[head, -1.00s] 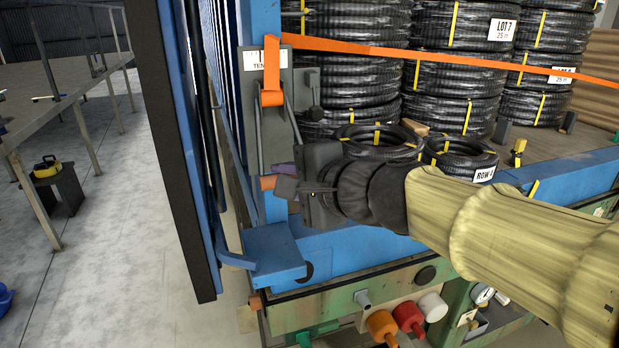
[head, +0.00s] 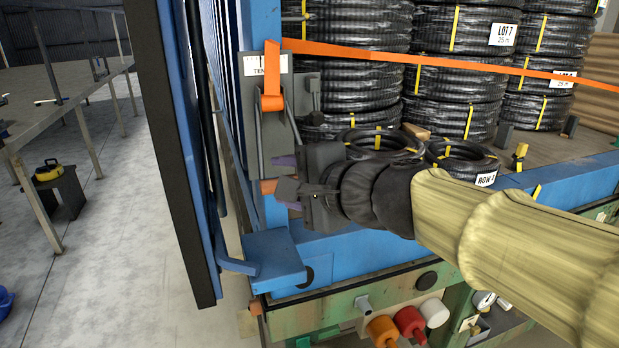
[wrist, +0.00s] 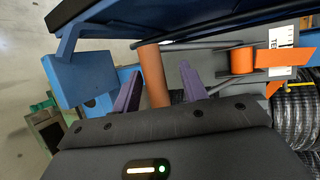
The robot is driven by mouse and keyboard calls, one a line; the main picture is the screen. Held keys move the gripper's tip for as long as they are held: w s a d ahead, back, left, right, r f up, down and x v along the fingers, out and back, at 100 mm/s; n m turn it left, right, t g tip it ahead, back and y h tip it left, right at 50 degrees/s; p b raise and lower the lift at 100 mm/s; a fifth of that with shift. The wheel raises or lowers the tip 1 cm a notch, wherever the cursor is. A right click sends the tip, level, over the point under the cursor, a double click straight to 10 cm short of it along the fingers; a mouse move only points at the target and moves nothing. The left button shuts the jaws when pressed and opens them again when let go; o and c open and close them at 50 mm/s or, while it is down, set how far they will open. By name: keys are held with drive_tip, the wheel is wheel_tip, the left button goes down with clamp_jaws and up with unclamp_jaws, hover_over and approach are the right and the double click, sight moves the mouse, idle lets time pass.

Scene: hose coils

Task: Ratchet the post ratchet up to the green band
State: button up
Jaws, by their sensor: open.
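The post ratchet (head: 274,128) is a grey body on the blue post, with an orange strap (head: 272,88) running through it and off to the right. Its lever hangs down and ends in an orange grip (head: 267,187). In the wrist view the orange grip (wrist: 152,75) stands between my two purple fingertips, with a gap visible beside it. My gripper (head: 284,184) is open around the grip; the wrist view shows its fingers (wrist: 158,88) spread. A white label plate (head: 252,66) sits beside the strap, partly covered. I cannot make out a green band.
A blue door panel (head: 178,150) stands close at the left. A blue step bracket (head: 272,258) juts out below the grip. Black hose coils (head: 455,100) are stacked on the bed behind. Orange, red and white knobs (head: 408,320) stick out below the arm.

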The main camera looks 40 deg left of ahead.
drive_tip(key=b+v, duration=0.7)
drive_tip(key=v, duration=0.8)
drive_tip(key=shift+d, duration=0.2)
drive_tip(key=b+v, duration=0.2)
drive_tip(key=b, duration=0.1)
drive_tip(key=shift+s, duration=0.1)
idle(0.5)
